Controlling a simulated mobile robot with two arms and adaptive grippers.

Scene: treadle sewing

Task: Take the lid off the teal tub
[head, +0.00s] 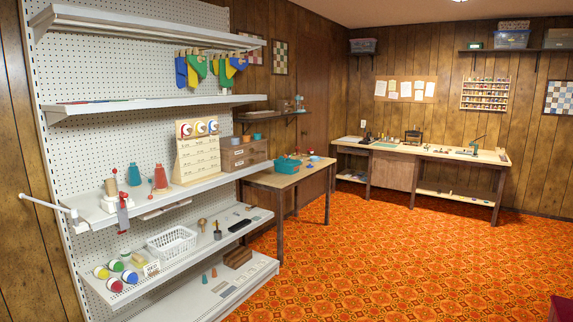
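A small teal tub (288,167) stands on the wooden side table (268,181) near the middle of the head view, just past the end of the white shelving. It is far off and small, so I cannot tell whether a lid sits on it. Neither of my grippers shows in this view.
White pegboard shelving (215,205) fills the left side, with cones, jars and a white basket (172,242). A white rod (45,205) juts out at its near end. A long workbench (440,153) stands at the back wall. The orange patterned floor (400,260) is mostly clear.

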